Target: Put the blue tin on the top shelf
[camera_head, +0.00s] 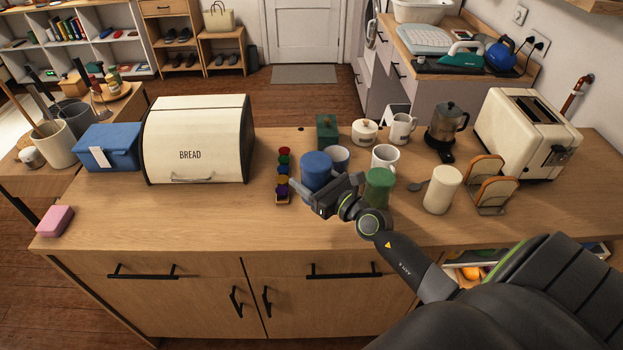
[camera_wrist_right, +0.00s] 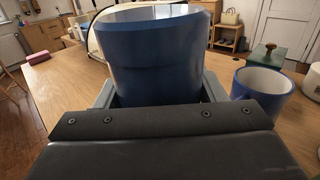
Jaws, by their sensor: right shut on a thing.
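The blue tin (camera_head: 314,168) is at the middle of the wooden counter. My right gripper (camera_head: 322,183) comes in from the right and is shut on it. In the right wrist view the blue tin (camera_wrist_right: 160,55) stands upright between the two fingers. Its lower part is hidden by the gripper, so I cannot tell whether it touches the counter. My left gripper is not in view. I cannot make out for certain which shelf is the top shelf.
A blue-and-white mug (camera_head: 337,157), a green canister (camera_head: 378,187) and a white mug (camera_head: 385,157) stand close right of the tin. A rack of coloured capsules (camera_head: 283,178) is close left, then a bread bin (camera_head: 198,140).

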